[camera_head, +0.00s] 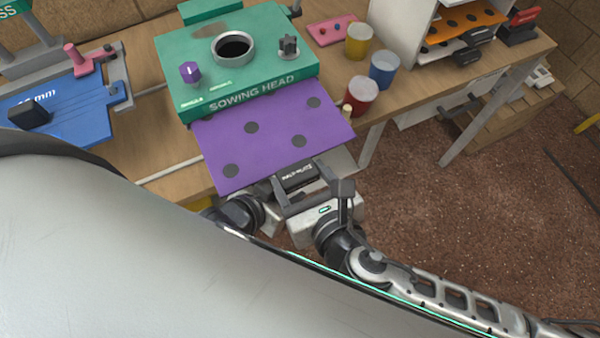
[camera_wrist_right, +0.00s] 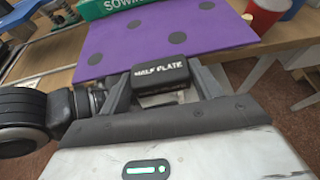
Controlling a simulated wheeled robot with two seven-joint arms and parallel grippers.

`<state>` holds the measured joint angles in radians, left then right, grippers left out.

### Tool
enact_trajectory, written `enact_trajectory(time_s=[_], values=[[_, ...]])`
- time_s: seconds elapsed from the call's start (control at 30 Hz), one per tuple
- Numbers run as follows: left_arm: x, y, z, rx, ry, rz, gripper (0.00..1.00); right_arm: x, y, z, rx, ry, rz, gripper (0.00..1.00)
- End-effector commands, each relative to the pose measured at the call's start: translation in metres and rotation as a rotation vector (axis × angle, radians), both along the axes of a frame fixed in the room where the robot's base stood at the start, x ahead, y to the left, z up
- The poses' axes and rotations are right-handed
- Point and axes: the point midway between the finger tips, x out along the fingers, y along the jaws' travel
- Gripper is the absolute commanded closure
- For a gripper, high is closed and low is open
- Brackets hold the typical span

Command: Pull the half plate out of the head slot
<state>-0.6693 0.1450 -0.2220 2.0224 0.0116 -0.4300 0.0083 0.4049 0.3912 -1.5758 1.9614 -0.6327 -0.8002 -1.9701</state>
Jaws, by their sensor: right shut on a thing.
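The half plate (camera_head: 265,150) is a purple sheet with dark round spots. It sticks out of the front of the green sowing head (camera_head: 250,92) towards me, and its far edge is hidden at the head. Its black handle (camera_head: 299,176) reads "HALF PLATE" in the right wrist view (camera_wrist_right: 161,73). My right gripper (camera_head: 311,188) is at the plate's near edge, shut on the handle, with one finger on each side of it. The plate (camera_wrist_right: 150,35) also fills the top of the wrist view. My left gripper is not clearly seen.
A red cup (camera_head: 361,97), a blue cup (camera_head: 384,70) and a yellow cup (camera_head: 359,41) stand right of the head. A blue fixture (camera_head: 75,108) lies at the left. A white rack (camera_head: 405,30) stands at the back right. Open floor lies beyond the table's front edge.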

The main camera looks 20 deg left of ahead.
Motion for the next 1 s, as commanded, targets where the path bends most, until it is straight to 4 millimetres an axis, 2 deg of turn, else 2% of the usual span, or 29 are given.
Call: enact_trajectory(time_s=[0.03,1.0], values=[[0.012,0.006,0.011,-0.003,-0.038,0.017,0.59,-0.014,-0.003,-0.010,-0.012,0.032,0.016,0.65],[0.012,0.006,0.011,0.000,-0.037,0.015,0.59,-0.032,-0.026,-0.012,-0.021,0.031,0.012,0.65]])
